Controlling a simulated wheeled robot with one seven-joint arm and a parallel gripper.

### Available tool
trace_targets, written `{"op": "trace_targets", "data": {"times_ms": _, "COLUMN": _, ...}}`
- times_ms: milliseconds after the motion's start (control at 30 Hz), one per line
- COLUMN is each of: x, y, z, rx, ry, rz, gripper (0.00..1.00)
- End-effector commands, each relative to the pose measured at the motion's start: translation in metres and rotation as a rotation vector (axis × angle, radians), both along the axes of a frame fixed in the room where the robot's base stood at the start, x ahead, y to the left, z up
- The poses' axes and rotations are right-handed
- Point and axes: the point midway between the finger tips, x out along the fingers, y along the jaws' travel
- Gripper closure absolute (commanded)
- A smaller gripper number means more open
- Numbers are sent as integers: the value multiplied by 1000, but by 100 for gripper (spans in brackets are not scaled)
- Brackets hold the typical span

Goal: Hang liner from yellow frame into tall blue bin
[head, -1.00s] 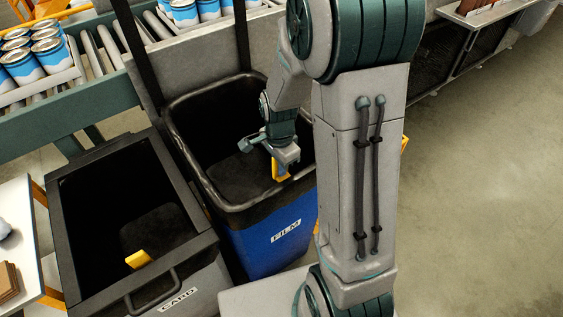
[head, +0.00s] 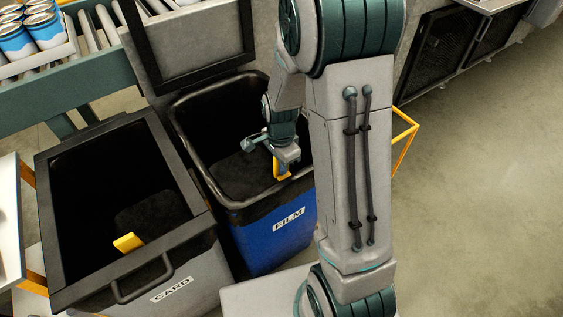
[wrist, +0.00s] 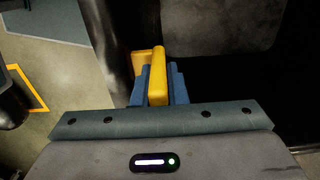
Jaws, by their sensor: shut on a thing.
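The tall blue bin marked FILM (head: 270,240) stands in the middle of the head view. A black, uneven liner-like edge (head: 232,205) lies along its rim; I cannot tell how far it is hooked on. My gripper (head: 282,165) is at the bin's right front, by the rim. It is shut on a yellow tab (head: 281,170). In the wrist view the tab (wrist: 157,75) stands between the blue fingertips, with dark bin sides around. The yellow frame (head: 405,135) is partly hidden behind my arm at the right.
A grey CARD bin (head: 190,270) with its own yellow tab (head: 128,243) stands directly left. A roller conveyor (head: 95,50) with blue-white cans (head: 45,28) runs behind. A dark-edged panel (head: 190,50) rises behind the blue bin. Floor at right is clear.

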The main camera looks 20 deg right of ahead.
Motion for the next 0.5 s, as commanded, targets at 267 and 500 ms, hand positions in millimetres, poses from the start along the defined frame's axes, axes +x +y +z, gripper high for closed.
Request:
{"op": "trace_targets", "data": {"times_ms": 267, "x": 0, "y": 0, "z": 0, "rx": 0, "ry": 0, "rz": 0, "gripper": 62}}
{"op": "trace_targets", "data": {"times_ms": 500, "x": 0, "y": 0, "z": 0, "rx": 0, "ry": 1, "rz": 0, "gripper": 62}}
